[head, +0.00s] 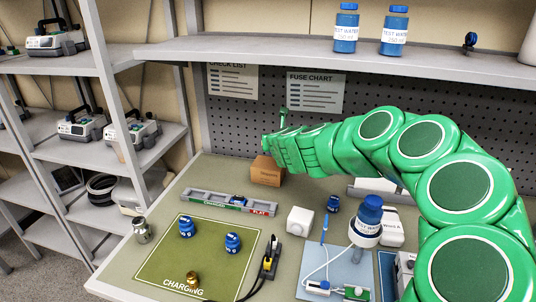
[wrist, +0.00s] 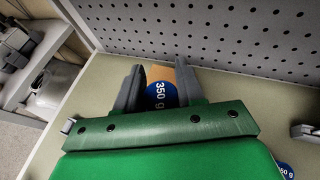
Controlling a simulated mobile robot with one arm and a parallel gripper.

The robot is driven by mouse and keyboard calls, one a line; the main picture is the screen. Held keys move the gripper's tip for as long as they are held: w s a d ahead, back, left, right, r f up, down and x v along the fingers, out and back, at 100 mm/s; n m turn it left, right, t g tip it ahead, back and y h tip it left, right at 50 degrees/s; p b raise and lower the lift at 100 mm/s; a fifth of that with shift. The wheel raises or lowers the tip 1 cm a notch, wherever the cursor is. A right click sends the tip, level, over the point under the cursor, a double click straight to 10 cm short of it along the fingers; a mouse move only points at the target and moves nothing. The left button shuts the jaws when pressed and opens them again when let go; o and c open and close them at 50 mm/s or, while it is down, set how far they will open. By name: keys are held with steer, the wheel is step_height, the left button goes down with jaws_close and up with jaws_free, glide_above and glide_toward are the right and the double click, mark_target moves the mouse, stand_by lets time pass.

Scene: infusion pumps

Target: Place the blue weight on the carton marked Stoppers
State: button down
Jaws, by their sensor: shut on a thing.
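My gripper (head: 272,148) is at the back of the bench, at the brown carton (head: 266,171). In the wrist view my gripper (wrist: 160,90) is shut on a blue weight (wrist: 160,97) marked 350 g, between its two grey fingers. The held weight is hidden in the head view. A strip of the carton (wrist: 160,73) shows just beyond the weight; whether the two touch I cannot tell. The writing on the carton is too small to read.
More blue weights stand on the green charging mat (head: 160,265) and near the blue-capped bottle (head: 366,222). A levelling bar (head: 205,202) lies in front of the carton. The pegboard (head: 240,120) is close behind, with a shelf (head: 300,53) above.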

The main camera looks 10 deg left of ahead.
steer(key=x, duration=0.3)
steer(key=f+x, duration=0.1)
steer(key=x, duration=0.3)
steer(key=s+f+x, duration=0.1)
steer(key=x, duration=0.2)
steer(key=shift+w+a+f, duration=0.1)
steer(key=shift+w+f, duration=0.1)
steer(key=shift+w, duration=0.2)
steer(key=shift+w+a+f, duration=0.2)
steer(key=shift+w+f, duration=0.2)
steer(key=shift+f, duration=0.15)
steer(key=shift+w+a+f, duration=0.2)
steer(key=shift+w+f, duration=0.25)
steer(key=shift+f, duration=0.1)
steer(key=shift+a+f, duration=0.1)
steer(key=shift+f, duration=0.3)
steer(key=shift+w+f, duration=0.1)
steer(key=shift+f, duration=1.1)
steer(key=shift+f, duration=0.1)
steer(key=c, duration=0.7)
jaws_free()
